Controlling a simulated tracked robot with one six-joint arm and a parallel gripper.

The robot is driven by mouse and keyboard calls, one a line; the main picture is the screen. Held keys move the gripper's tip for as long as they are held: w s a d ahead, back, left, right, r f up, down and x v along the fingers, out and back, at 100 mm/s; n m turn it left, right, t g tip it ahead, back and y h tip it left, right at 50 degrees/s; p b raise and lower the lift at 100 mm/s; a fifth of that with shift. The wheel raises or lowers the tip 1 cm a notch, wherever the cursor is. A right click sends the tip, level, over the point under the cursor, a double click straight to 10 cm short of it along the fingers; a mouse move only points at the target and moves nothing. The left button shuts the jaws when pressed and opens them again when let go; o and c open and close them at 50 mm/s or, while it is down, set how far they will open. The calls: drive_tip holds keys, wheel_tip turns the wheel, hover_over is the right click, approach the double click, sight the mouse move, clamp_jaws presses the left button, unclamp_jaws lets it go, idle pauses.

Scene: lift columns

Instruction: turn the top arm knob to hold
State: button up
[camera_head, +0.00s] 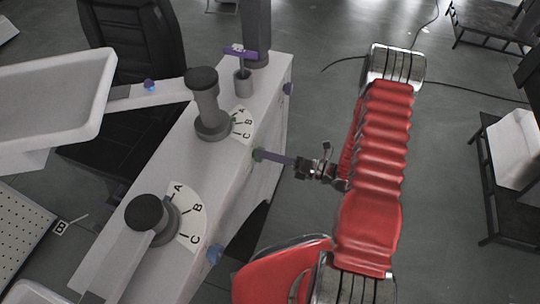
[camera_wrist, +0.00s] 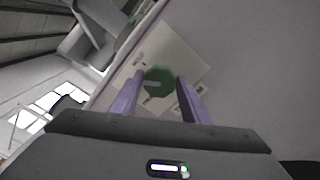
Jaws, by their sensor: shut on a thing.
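A green knob (camera_wrist: 158,82) with a pale bar mark sits on a light plate (camera_wrist: 185,58) on the column's side face. The small lettering on the plate is too blurred to read. In the wrist view the purple fingers of my gripper (camera_wrist: 160,79) stand one on each side of the knob, shut on it. In the head view my gripper (camera_head: 262,155) reaches from the right to the side of the white column body (camera_head: 228,185). There the knob shows only as a small green bit, and its setting cannot be read.
My red ribbed arm (camera_head: 377,150) stands right of the column. On its top are two grey posts with A-B-C dials (camera_head: 190,222) and a purple-handled lever (camera_head: 240,52). A white tray (camera_head: 60,95) juts left. A blue knob (camera_head: 214,253) is on the column's side, lower down.

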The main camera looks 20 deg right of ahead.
drive_tip(key=m, duration=0.6)
drive_tip(key=shift+a+f, duration=0.1)
drive_tip(key=shift+f, duration=0.1)
drive_tip(key=shift+m, duration=0.3)
drive_tip(key=o, duration=1)
drive_tip(key=shift+o, duration=0.2)
drive_tip(key=v, duration=1.3)
drive_tip(key=shift+s+d, duration=0.2)
drive_tip(key=shift+d, duration=0.2)
